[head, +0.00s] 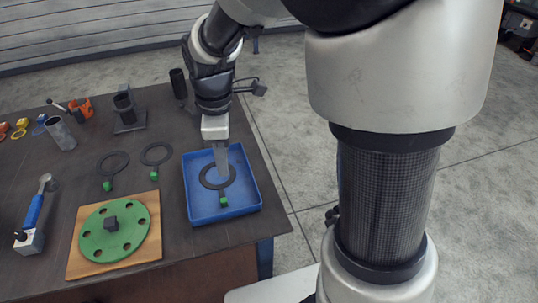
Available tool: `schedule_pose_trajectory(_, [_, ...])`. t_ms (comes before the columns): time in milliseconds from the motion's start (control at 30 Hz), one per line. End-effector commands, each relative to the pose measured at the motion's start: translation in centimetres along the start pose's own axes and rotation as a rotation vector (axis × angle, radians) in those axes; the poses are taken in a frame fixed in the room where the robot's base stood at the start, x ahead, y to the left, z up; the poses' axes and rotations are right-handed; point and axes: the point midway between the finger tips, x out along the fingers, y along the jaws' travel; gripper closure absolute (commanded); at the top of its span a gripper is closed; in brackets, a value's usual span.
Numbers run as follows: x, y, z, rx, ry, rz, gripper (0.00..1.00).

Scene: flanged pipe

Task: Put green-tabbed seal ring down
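A dark seal ring (204,183) with a green tab is in or just above the blue tray (252,203) near the table's right edge. Its tab points toward the front of the tray. My gripper (222,176) points straight down into the tray, its grey fingers over the ring. Whether the fingers are parted or hold the ring cannot be made out, nor whether the ring touches the tray floor. Two more dark rings with green tabs, a left one (126,158) and a right one (166,151), lie flat on the table left of the tray.
A green flange disc (93,241) with a dark block on it lies on a wooden board (150,255). A blue-handled tool (34,210) lies at left. A metal cylinder (62,134), a dark stand (127,112) and a dark cup (178,83) stand toward the back.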

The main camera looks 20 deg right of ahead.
Motion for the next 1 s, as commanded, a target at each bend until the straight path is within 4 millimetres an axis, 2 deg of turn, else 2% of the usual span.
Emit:
schedule_pose_trajectory(33, [-2.4, -0.6, 1.2, 0.109, 0.020, 0.043, 0.68])
schedule_pose_trajectory(100, [-5.3, -1.9, 3.0, 0.292, 0.051, 0.094, 0.68])
schedule_pose_trajectory(200, [-8.7, -4.3, 5.7, 0.572, 0.109, 0.164, 0.68])
schedule_pose_trajectory(333, [-11.6, -7.6, 8.6, 0.907, 0.196, 0.238, 0.68])
schedule_pose_trajectory(500, [-13.1, -10.9, 10.9, 1.216, 0.299, 0.295, 0.68])
schedule_pose_trajectory(600, [-13.3, -11.9, 11.4, 1.310, 0.334, 0.307, 0.68])
schedule_pose_trajectory(1000, [-13.6, -12.2, 11.7, 1.353, 0.349, 0.309, 0.68])
